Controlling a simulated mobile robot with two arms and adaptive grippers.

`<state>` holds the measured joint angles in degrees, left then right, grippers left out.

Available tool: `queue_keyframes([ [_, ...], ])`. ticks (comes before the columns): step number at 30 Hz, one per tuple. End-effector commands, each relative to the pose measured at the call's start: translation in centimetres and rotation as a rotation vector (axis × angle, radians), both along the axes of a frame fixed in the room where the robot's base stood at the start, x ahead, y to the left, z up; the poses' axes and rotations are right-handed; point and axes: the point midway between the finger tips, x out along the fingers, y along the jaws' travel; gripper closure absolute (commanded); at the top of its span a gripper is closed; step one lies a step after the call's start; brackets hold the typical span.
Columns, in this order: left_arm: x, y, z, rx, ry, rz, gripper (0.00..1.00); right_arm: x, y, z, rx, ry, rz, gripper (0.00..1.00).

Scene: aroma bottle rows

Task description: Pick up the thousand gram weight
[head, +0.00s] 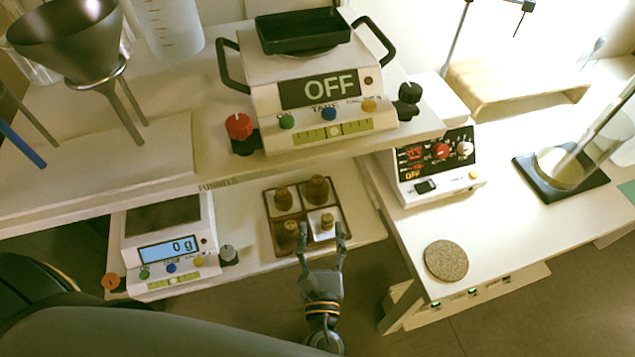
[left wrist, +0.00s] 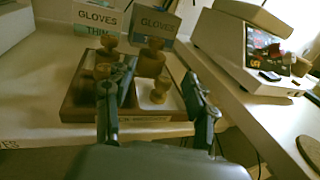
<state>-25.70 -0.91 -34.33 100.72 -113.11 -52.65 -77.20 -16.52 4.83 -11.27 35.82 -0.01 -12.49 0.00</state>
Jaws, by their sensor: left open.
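Several brass weights stand in a brown divided tray (head: 305,240) on the lower shelf. The largest weight (head: 318,190) is in the back right compartment; it also shows in the left wrist view (left wrist: 151,63). A small weight (head: 327,221) stands on a white pad in the front right compartment. Two more weights, back left (head: 283,198) and front left (head: 290,228), stand beside them. No mass markings are readable. My left gripper (head: 321,232) is open and empty, its fingertips at the tray's front right, around the small weight's area. My right gripper is not in view.
A scale reading 0 g (head: 168,249) stands left of the tray. The upper shelf carrying a balance marked OFF (head: 325,95) overhangs behind the tray. A hotplate-like device (head: 437,165) and a round cork mat (head: 446,261) are on the right table.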

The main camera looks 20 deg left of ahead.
Motion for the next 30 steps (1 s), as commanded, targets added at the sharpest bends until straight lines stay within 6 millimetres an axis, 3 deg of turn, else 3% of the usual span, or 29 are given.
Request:
queue_keyframes([
  [4, 2.9, 1.0, 0.1, 0.000, -0.004, 0.002, 0.44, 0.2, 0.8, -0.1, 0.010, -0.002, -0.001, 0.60],
  [9, 5.8, 1.9, 0.0, -0.002, -0.002, 0.002, 0.44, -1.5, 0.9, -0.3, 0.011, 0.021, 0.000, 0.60],
  [14, 7.1, 2.3, -0.1, -0.002, 0.000, 0.001, 0.44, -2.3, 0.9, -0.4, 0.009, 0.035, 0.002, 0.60],
  [25, 11.2, 4.3, -0.2, -0.002, -0.001, 0.000, 0.44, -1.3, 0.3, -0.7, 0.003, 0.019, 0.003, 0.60],
  [30, 12.0, 4.5, -0.2, -0.003, 0.002, 0.000, 0.44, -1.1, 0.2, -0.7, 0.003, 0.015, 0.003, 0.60],
])
